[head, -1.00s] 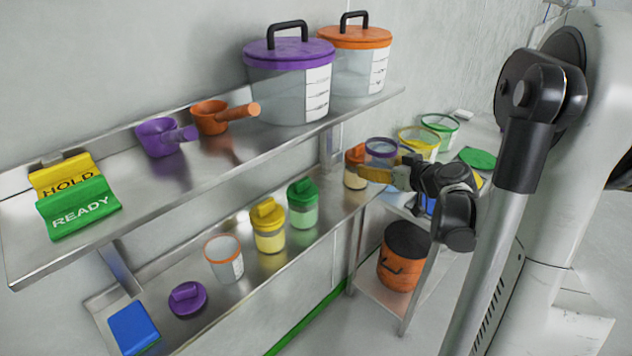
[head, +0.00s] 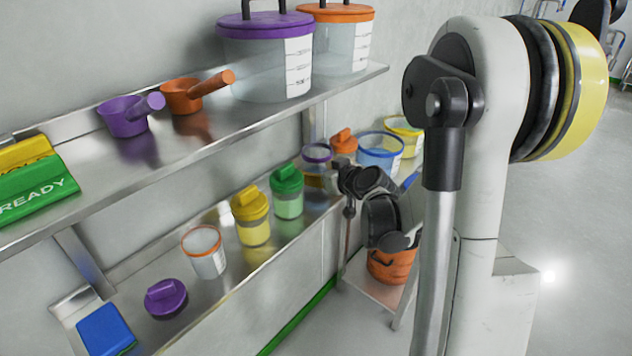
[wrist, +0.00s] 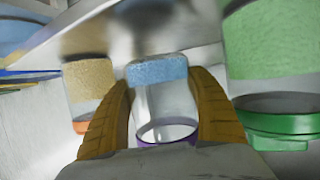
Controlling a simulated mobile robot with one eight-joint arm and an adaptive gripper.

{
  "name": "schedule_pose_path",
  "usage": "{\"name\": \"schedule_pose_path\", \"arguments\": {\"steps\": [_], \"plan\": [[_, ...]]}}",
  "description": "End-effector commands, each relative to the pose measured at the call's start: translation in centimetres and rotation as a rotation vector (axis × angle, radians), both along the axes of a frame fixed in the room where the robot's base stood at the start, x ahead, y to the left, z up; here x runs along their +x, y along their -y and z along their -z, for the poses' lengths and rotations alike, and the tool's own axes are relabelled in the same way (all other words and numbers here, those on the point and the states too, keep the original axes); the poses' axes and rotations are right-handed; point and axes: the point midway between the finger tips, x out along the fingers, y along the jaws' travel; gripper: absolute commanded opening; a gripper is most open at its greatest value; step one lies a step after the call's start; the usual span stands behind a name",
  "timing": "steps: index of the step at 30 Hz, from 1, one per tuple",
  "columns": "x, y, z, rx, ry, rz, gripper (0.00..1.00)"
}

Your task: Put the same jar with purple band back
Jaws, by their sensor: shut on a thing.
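The open clear jar with purple band (head: 317,153) is at the right part of the lower shelf (head: 232,290), between the green-lidded jar (head: 287,192) and the orange-lidded jar (head: 343,140). My gripper (head: 333,180) reaches it from the right and is shut on it. In the wrist view, which looks inverted, the jar (wrist: 160,105) stands between my two yellow-brown fingers, with bluish contents at its base and its purple rim at the bottom of the picture. I cannot tell whether its base touches the shelf.
A yellow-lidded jar (head: 252,217), an open orange-rimmed jar (head: 204,252) and a loose purple lid (head: 166,298) are farther left. The upper shelf (head: 190,150) overhangs behind. Blue-rimmed (head: 380,152) and yellow-rimmed tubs stand right. An orange bucket (head: 390,265) sits below.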

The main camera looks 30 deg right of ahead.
Motion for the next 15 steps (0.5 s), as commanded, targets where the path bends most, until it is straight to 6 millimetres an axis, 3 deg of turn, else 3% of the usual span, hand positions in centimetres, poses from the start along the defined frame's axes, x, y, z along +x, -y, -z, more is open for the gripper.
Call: {"name": "schedule_pose_path", "arguments": {"steps": [1, 3, 14, 15], "plan": [[0.0, 0.0, 1.4, 0.000, 0.000, 0.000, 0.26], [0.0, 0.0, 2.3, 0.000, 0.000, 0.000, 0.26], [0.0, 0.0, 2.5, 0.000, 0.000, 0.000, 0.26], [0.0, 0.0, 2.5, 0.000, 0.000, 0.000, 0.73]]}}
